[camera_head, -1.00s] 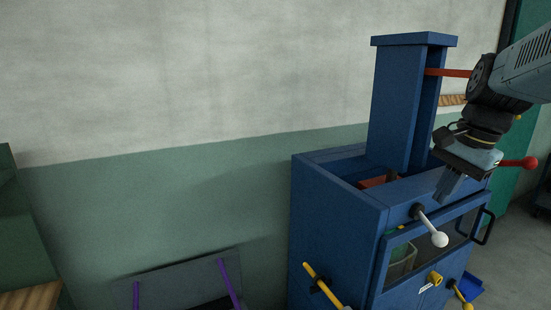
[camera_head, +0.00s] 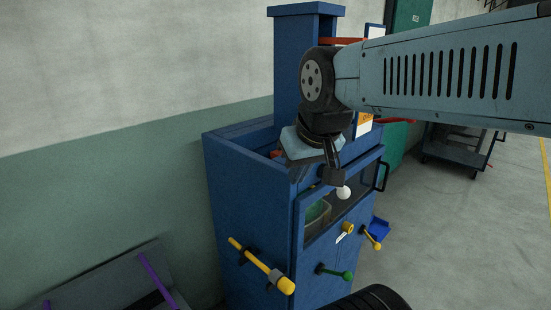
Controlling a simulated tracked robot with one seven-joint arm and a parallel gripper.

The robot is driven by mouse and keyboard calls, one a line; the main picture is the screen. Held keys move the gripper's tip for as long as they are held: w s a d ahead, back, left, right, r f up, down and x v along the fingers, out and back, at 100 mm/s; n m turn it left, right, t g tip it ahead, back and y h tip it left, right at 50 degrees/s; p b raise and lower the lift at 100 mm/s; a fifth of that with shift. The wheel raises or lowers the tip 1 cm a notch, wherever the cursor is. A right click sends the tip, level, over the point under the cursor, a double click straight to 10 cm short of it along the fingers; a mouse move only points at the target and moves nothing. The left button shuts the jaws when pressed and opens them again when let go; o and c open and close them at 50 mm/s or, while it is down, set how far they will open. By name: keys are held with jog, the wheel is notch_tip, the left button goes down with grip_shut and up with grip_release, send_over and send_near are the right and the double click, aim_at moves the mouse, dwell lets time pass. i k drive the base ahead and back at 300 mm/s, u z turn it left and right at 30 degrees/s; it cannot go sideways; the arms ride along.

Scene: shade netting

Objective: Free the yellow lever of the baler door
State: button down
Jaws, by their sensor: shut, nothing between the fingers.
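The blue baler (camera_head: 245,205) stands in the middle, with a windowed door (camera_head: 352,200) on its front. A yellow lever (camera_head: 262,265) sits low on its left side, slanting down to a thick rounded end. A smaller yellow lever (camera_head: 371,238) and a yellow knob (camera_head: 347,228) are on the front. I cannot tell which one holds the door. My gripper (camera_head: 334,177) is shut and empty, pointing down before the top of the front. It is above all the yellow parts, just over a white ball-ended lever (camera_head: 343,193), and hides that lever's shaft.
A green-knobbed lever (camera_head: 335,272) sticks out low on the front. A dark bin with purple straps (camera_head: 155,275) stands lower left. Open floor (camera_head: 470,235) lies right; a cart (camera_head: 465,148) stands behind.

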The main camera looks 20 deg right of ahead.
aim_at(377, 246)
jog(key=u, duration=1.4)
jog(key=i, duration=0.05)
jog(key=z, duration=2.75)
